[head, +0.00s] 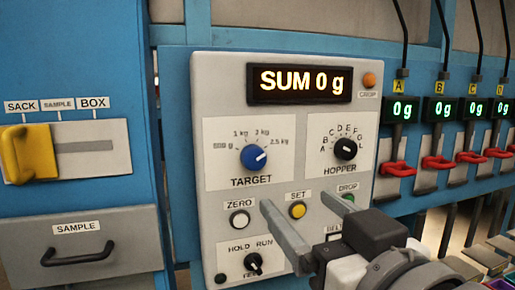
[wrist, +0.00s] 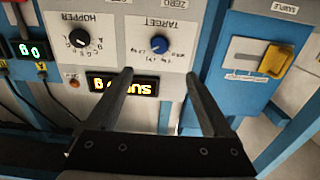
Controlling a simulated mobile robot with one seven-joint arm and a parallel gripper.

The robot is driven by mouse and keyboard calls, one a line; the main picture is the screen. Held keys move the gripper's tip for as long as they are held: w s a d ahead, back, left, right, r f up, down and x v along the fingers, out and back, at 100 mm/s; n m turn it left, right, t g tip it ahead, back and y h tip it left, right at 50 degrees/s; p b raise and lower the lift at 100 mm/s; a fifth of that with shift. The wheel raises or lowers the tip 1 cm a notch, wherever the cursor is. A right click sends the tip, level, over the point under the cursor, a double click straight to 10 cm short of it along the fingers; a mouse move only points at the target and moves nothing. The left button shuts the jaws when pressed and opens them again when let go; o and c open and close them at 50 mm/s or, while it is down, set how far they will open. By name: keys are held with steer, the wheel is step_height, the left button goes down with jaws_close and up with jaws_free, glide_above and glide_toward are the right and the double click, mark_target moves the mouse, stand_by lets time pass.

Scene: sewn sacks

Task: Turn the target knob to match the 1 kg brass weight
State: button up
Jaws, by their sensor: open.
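The blue TARGET knob (head: 254,158) sits on the white control panel, on a scale with labels including 1 kg and 2.5 kg. Its white mark points up and right, seemingly toward 2.5 kg. The knob also shows in the wrist view (wrist: 159,44), upside down, just beyond the fingertips. My gripper (head: 297,200) is open and empty, its fingertips below and right of the knob in the head view, apart from it. In the wrist view my gripper (wrist: 158,74) has its two fingers spread wide. No brass weight is visible in either view.
The display (head: 300,82) reads SUM 0 g. The black HOPPER knob (head: 345,149) is right of the target knob. ZERO (head: 239,219) and SET (head: 297,210) buttons lie below. A yellow lever (head: 28,154) and SAMPLE drawer (head: 80,248) are left; red handles (head: 398,169) are right.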

mark_target(256, 161)
steer(key=p+x, duration=0.1)
steer(key=x, duration=1.6)
steer(key=shift+w, duration=0.2)
steer(key=shift+f, duration=0.1)
jaws_close()
